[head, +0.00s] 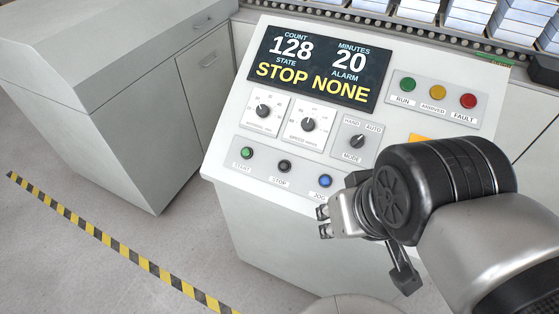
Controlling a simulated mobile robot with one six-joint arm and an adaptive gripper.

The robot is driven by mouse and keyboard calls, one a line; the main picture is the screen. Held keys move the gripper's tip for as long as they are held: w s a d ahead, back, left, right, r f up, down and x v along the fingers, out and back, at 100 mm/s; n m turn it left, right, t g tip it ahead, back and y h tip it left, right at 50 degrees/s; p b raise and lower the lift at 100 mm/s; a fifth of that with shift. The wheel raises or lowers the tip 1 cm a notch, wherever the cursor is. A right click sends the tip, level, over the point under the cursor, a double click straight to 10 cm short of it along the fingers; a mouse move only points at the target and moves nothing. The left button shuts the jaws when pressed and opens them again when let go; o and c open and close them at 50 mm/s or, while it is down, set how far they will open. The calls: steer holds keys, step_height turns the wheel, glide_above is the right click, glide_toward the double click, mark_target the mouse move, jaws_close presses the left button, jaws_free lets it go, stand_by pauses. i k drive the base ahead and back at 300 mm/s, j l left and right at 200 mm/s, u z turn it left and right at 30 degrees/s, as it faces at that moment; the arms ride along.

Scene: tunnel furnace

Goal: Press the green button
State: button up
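The green button (246,152) is a small round button above the START label, at the left end of the lower button strip (266,165) on the sloped control panel (222,140). Nothing covers it. My gripper (323,222) is at the panel's lower front edge, below and to the right of the green button and apart from it. Its fingertips point left, and the frame does not clearly show how far apart they are. I see nothing held in it. My wrist hides the panel's lower right part.
A black STOP button (285,166) and a blue JOG button (325,181) share the strip. Knobs and a mode switch (357,141) sit above. The display (318,70) reads STOP NONE. A green RUN lamp (408,84) is at upper right. A grey cabinet (120,110) stands left.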

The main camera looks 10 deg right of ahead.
mark_target(246, 153)
steer(key=j+z, duration=0.15)
steer(key=j, duration=0.25)
steer(key=k+j+z, duration=0.15)
steer(key=j, duration=0.25)
steer(key=j+z, duration=0.2)
steer(key=j, duration=0.2)
steer(key=k+j+z, duration=0.15)
steer(key=j, duration=0.2)
steer(key=k+j+z, duration=0.15)
steer(key=j, duration=0.25)
steer(key=k+j+z, duration=0.15)
steer(key=j, duration=0.2)
steer(key=k+j+z, duration=0.2)
steer(key=j, duration=0.1)
